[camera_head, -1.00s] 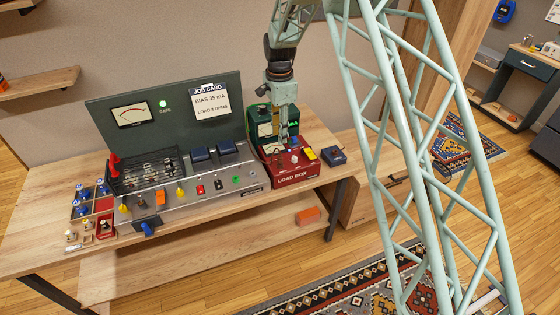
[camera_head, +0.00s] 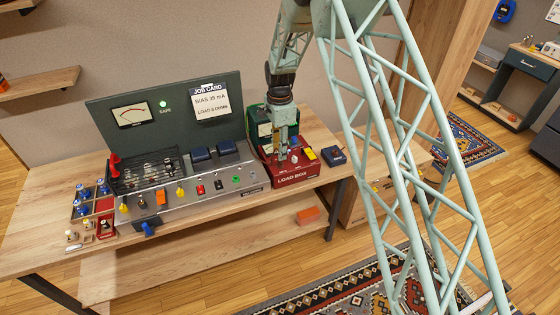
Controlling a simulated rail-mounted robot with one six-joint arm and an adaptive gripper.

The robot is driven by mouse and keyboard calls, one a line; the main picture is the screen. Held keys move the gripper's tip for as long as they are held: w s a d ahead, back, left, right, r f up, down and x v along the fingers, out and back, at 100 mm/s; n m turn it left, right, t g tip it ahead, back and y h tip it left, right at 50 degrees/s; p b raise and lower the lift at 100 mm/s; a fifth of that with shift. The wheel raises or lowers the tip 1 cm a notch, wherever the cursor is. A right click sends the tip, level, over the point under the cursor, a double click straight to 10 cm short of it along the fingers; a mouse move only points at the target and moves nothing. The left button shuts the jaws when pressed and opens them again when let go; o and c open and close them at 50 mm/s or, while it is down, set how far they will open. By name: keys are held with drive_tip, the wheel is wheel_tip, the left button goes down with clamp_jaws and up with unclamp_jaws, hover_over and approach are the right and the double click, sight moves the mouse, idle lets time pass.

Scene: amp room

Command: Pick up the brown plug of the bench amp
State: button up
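The bench amp (camera_head: 205,185) stands on the wooden workbench, with a grey sloped front panel, coloured knobs and plugs and a green back panel. The red load box (camera_head: 291,178) stands against its right end. My gripper (camera_head: 282,155) points down over the load box's top, with its tips close to that top. The tips are too small to tell whether they are apart or shut on something. I cannot make out a brown plug for certain; the gripper hides part of the load box.
A dark blue box (camera_head: 334,156) stands to the right of the load box. A tray with blue-topped tubes (camera_head: 82,195) stands at the bench's left. An orange block (camera_head: 308,214) lies on the lower shelf. A job card (camera_head: 210,102) is on the back panel.

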drive_tip(key=shift+f, duration=0.15)
drive_tip(key=shift+d+f+p, duration=0.1)
drive_tip(key=shift+f+p, duration=0.2)
drive_tip(key=shift+f, duration=2.15)
drive_tip(key=c, duration=0.9)
drive_tip(key=shift+w+r, duration=0.1)
drive_tip(key=shift+r, duration=0.1)
drive_tip(key=shift+r, duration=1.55)
drive_tip(key=s+d+b, duration=0.1)
drive_tip(key=s+d, duration=0.1)
drive_tip(key=s, duration=0.5)
drive_tip(key=s+d+r+b, duration=0.1)
drive_tip(key=s, duration=0.7)
drive_tip(key=shift+s+d+r, duration=0.25)
drive_tip(key=shift+s+d, duration=0.05)
drive_tip(key=shift+d, duration=0.1)
